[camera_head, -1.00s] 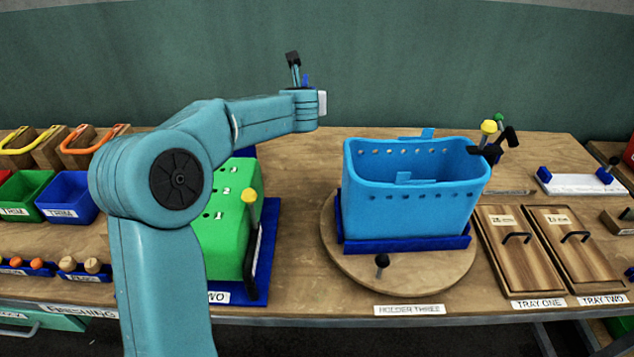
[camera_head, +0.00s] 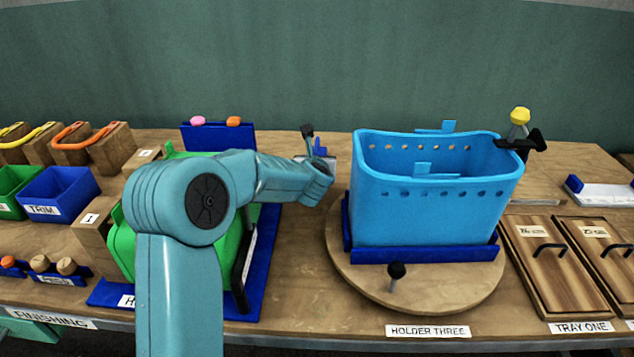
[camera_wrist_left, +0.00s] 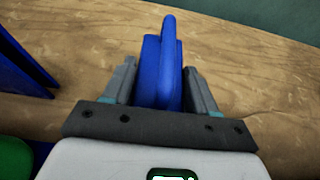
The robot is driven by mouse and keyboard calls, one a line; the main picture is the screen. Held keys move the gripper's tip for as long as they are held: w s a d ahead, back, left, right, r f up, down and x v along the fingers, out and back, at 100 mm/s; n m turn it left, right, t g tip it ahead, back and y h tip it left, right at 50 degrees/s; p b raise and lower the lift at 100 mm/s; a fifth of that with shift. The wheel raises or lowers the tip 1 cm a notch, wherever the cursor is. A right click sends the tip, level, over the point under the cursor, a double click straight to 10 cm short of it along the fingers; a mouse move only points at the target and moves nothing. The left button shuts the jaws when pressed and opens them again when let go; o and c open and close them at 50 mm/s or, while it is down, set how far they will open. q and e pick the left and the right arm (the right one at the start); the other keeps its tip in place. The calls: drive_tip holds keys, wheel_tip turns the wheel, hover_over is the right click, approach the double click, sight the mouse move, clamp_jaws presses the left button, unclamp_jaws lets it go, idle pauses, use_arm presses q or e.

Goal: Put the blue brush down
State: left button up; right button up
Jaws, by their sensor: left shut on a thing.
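My left gripper (camera_wrist_left: 160,85) is shut on the blue brush (camera_wrist_left: 171,60), which stands up between its two grey fingers in the left wrist view. A blue block shape sits just beside the upright part; I cannot tell if it belongs to the brush. In the head view my arm reaches over the bench, and a small blue part of the brush (camera_head: 320,148) shows past the wrist, left of the blue basket. The brush's lower end is hidden, so I cannot tell whether it touches the bench. My right gripper is out of view.
The light-blue basket (camera_head: 430,215) sits on a round wooden turntable (camera_head: 440,290), close right of my arm. A green moulding (camera_head: 122,245) on a blue base lies under my arm. A blue rack (camera_head: 218,137) stands behind. Two lidded wooden trays (camera_head: 545,270) lie at right.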

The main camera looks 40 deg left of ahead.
use_arm(q)
wheel_tip(320, 180, down, 5)
drive_tip(key=shift+w+r+b, duration=0.1)
drive_tip(key=shift+w+b, duration=0.05)
drive_tip(key=shift+b, duration=0.3)
drive_tip(key=shift+f+b, duration=0.2)
drive_tip(key=shift+b, duration=0.1)
drive_tip(key=o, duration=1.1)
drive_tip(key=shift+r, duration=0.1)
drive_tip(key=shift+d+r, duration=0.1)
drive_tip(key=shift+r, duration=0.1)
drive_tip(key=b+v, duration=0.1)
drive_tip(key=v, duration=1)
drive_tip(key=shift+s+d+r, duration=0.15)
drive_tip(key=shift+s, duration=0.2)
